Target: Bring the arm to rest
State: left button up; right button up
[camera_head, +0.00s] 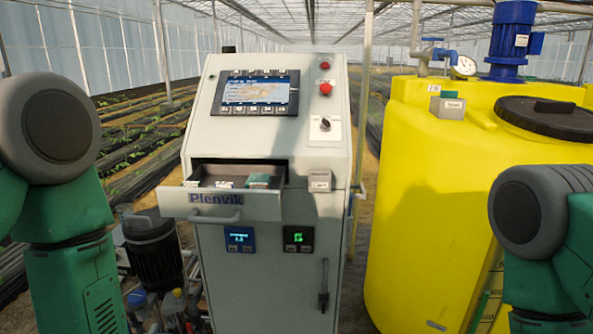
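My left arm stands at the left edge and my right arm at the right edge, both green with dark grey joints. Neither gripper shows in the head view. A pale grey control cabinet (268,277) stands upright between the arms. Its drawer (221,207), marked "Plenvik", is pulled out. A green-topped item (260,181) and a small white item (224,184) lie inside the drawer. No part of either arm is seen touching the cabinet.
A big yellow tank (420,200) with a black lid (548,118) and a blue motor (512,40) stands at the right, partly behind my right arm. Crop rows lie behind.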

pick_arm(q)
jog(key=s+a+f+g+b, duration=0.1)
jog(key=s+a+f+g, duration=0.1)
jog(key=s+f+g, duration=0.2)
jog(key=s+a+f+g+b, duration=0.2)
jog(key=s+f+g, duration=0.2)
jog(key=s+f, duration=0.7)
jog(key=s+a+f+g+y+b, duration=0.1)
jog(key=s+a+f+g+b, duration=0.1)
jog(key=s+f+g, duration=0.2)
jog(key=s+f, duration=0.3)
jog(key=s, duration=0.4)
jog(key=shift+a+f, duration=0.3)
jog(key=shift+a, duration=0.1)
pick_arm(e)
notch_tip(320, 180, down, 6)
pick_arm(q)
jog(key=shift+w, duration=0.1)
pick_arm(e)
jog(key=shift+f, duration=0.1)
